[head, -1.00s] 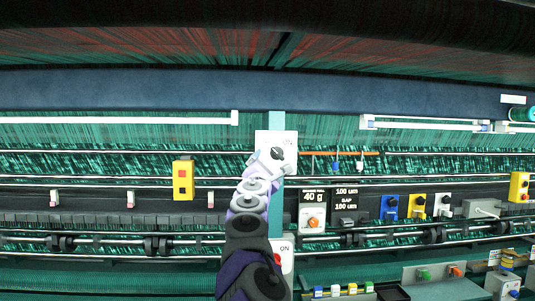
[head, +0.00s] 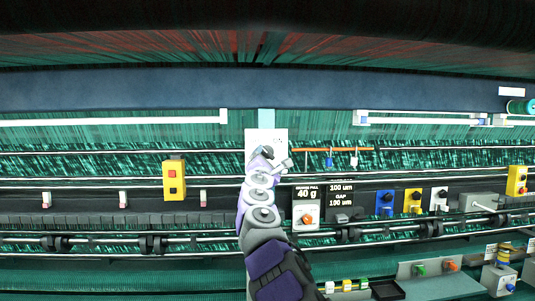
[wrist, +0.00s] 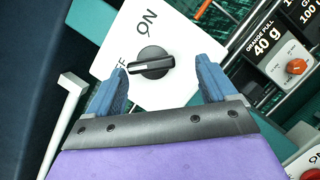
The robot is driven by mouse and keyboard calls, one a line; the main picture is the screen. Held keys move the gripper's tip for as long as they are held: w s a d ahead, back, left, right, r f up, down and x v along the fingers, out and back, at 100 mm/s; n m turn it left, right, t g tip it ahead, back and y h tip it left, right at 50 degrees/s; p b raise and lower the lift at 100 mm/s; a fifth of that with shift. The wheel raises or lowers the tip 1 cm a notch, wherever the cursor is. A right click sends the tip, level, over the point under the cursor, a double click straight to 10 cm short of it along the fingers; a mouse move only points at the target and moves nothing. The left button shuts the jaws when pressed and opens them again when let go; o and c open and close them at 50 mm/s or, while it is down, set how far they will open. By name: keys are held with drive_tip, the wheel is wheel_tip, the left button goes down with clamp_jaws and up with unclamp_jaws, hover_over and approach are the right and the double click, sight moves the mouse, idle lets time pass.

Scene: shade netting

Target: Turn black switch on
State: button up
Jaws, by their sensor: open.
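The black switch (wrist: 150,63) is a round knob with a raised bar and a white line, on a white plate (wrist: 180,30). In the wrist view, "ON" is printed above the knob, and a partly hidden "OFF" lies to its left. The bar lies nearly level in that view, one end toward the "OFF" letters. My gripper (wrist: 163,66) is open, its two blue fingers on either side of the knob with gaps visible. Depth to the knob is hard to tell. In the head view, my gripper (head: 276,158) is in front of the plate (head: 254,138) and partly covers the knob.
A yellow box with red buttons (head: 174,180) is left of the plate. A white panel with an orange knob (head: 307,218) is at its lower right, next to black display panels. Blue, yellow and white switches (head: 385,203) are farther right. Thin rails run across the netting.

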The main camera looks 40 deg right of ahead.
sight(267, 155)
drive_tip(key=shift+s+d+r, duration=0.35)
drive_tip(key=shift+s+d, duration=0.1)
drive_tip(key=shift+d, duration=0.1)
drive_tip(key=w+a+p, duration=0.1)
drive_tip(key=w+a, duration=0.1)
drive_tip(key=w, duration=0.1)
drive_tip(key=shift+a+r+p, duration=0.1)
drive_tip(key=shift+r+p, duration=0.2)
drive_tip(key=shift+p, duration=0.05)
drive_tip(key=d+p, duration=0.1)
drive_tip(key=d, duration=0.2)
drive_tip(key=shift+w+d, duration=0.1)
drive_tip(key=shift+d, duration=0.3)
drive_tip(key=shift+w+a, duration=0.2)
drive_tip(key=shift+a, duration=0.7)
drive_tip(key=shift+s+r, duration=0.15)
drive_tip(key=shift+c, duration=1.4)
drive_tip(key=shift+d, duration=0.35)
drive_tip(key=c, duration=0.4)
drive_tip(key=shift+a, duration=0.1)
drive_tip(key=c, duration=0.4)
